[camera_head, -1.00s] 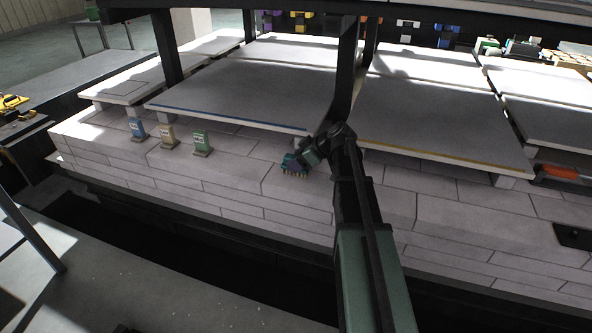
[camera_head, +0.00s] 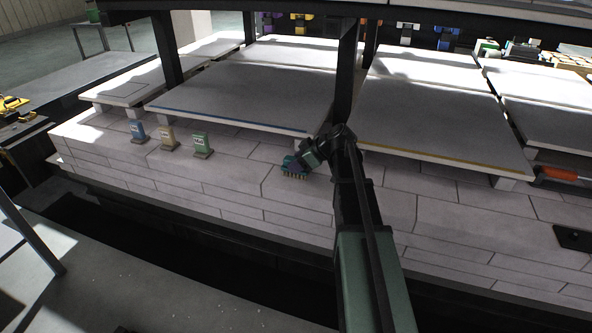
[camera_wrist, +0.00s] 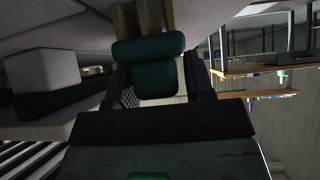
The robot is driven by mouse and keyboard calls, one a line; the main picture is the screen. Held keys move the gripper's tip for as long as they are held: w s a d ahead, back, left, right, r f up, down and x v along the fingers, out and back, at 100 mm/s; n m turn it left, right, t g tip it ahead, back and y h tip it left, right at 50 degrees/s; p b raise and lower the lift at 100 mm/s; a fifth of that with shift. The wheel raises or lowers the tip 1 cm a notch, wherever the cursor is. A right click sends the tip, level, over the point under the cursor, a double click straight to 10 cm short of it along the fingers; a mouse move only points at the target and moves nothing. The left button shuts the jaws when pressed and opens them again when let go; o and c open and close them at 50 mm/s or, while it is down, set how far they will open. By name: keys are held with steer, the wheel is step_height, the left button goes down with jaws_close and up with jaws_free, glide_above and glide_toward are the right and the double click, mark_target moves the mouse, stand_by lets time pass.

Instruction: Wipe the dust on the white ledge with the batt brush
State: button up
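The white ledge (camera_head: 240,182) is the pale block surface along the front of the kiln car, below the raised slabs. The batt brush (camera_head: 291,166) is teal with pale bristles pointing down, at or just above the ledge; I cannot tell whether they touch. My gripper (camera_head: 304,160) is shut on the brush. In the wrist view the brush's dark teal handle (camera_wrist: 148,62) sits between my two dark fingers (camera_wrist: 155,88). I cannot make out dust on the ledge.
Blue (camera_head: 137,130), tan (camera_head: 167,137) and green (camera_head: 202,143) labelled blocks stand on the ledge to the left. Raised slabs (camera_head: 240,95) and a dark post (camera_head: 346,75) are behind the brush. An orange-handled tool (camera_head: 558,173) lies at right. The ledge's front is open.

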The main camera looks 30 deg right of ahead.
steer(key=shift+r+p, duration=2.5)
steer(key=shift+p, duration=0.05)
step_height(320, 180, up, 30)
steer(key=p, duration=3)
steer(key=shift+r, duration=0.15)
